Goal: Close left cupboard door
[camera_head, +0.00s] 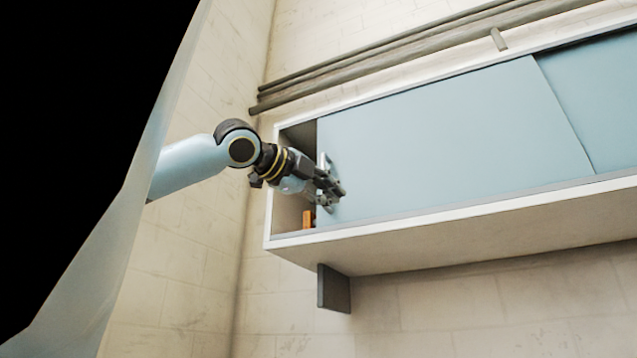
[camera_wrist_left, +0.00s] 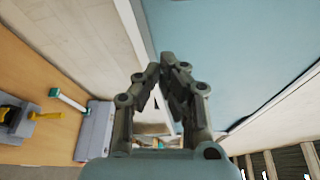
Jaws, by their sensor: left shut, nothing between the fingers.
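The left cupboard door (camera_head: 440,140) is a light blue sliding panel in a white wall cupboard (camera_head: 450,212). A narrow gap stands open at the cupboard's left end, between the side wall and the door's left edge. My left gripper (camera_head: 336,188) is at that left edge, low on the door, with its fingers shut and empty. In the left wrist view the door (camera_wrist_left: 235,50) fills the upper right, and the fingertips (camera_wrist_left: 170,62) are close to its edge. I cannot tell whether they touch it. My right gripper is not in view.
A second blue door (camera_head: 598,95) is on the right. A small orange-brown object (camera_head: 308,218) is inside the gap. Pipes (camera_head: 390,50) run along the wall above. A dark bracket (camera_head: 334,288) is below the cupboard. A grey object (camera_wrist_left: 95,130) shows at lower left in the wrist view.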

